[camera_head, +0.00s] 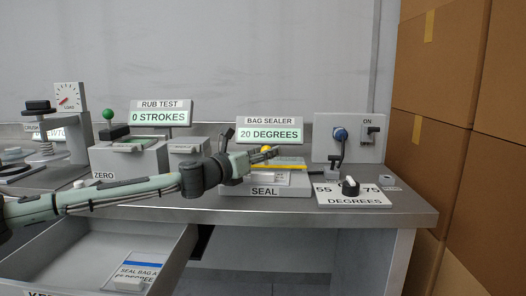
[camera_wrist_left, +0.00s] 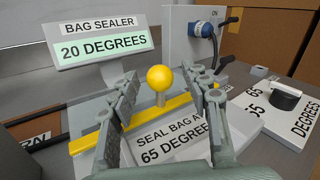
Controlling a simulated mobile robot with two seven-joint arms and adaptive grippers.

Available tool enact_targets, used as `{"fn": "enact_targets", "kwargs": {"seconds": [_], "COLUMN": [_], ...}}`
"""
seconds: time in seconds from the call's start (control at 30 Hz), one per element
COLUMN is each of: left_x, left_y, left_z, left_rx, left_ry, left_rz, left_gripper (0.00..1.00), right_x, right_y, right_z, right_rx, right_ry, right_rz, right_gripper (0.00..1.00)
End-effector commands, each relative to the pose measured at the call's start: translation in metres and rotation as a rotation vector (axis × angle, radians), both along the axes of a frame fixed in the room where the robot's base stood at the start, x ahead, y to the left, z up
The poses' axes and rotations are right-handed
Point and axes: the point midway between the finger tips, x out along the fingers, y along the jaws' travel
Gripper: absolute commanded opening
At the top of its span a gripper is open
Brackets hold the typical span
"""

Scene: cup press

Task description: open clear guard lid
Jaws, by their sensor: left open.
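I cannot make out a clear guard lid in either view. The bag sealer (camera_head: 262,191) stands on the bench, its front marked SEAL. It has a yellow bar (camera_wrist_left: 88,143) with a round yellow knob (camera_wrist_left: 159,78) on a short post. My left gripper (camera_head: 272,152) reaches in from the left over the sealer. In the left wrist view the left gripper (camera_wrist_left: 170,82) is open, with one finger on each side of the knob and visible gaps. A white card (camera_wrist_left: 172,140) reading SEAL BAG and 65 DEGREES lies below the fingers. My right gripper is not in view.
A sign (camera_head: 269,133) reads 20 DEGREES behind the sealer. A dial (camera_head: 350,186) and a panel (camera_head: 347,151) with a blue plug and ON switch stand right. The rub tester (camera_head: 128,157) stands left. An open drawer (camera_head: 170,240) is below; boxes (camera_head: 440,75) stack right.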

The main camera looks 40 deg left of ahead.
Motion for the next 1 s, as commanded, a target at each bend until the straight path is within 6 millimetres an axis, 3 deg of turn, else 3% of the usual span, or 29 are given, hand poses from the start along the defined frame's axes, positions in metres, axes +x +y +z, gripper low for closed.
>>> {"fn": "enact_targets", "kwargs": {"seconds": [0.17, 0.53, 1.0], "left_x": [-0.0001, -0.0002, -0.0004], "left_y": [0.0, 0.0001, 0.006], "left_z": [-0.0005, -0.0004, 0.0016], "left_rx": [0.0, 0.0, 0.0], "left_ry": [0.0, 0.0, 0.0], "left_rz": [0.0, 0.0, 0.001], "left_gripper": [0.45, 0.0, 0.0], "right_x": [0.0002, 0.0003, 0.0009], "right_y": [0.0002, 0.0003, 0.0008], "right_z": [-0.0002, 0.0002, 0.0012], "right_rx": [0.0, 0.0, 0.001], "right_ry": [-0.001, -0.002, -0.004], "right_rz": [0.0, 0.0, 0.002], "right_gripper": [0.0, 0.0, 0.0]}}
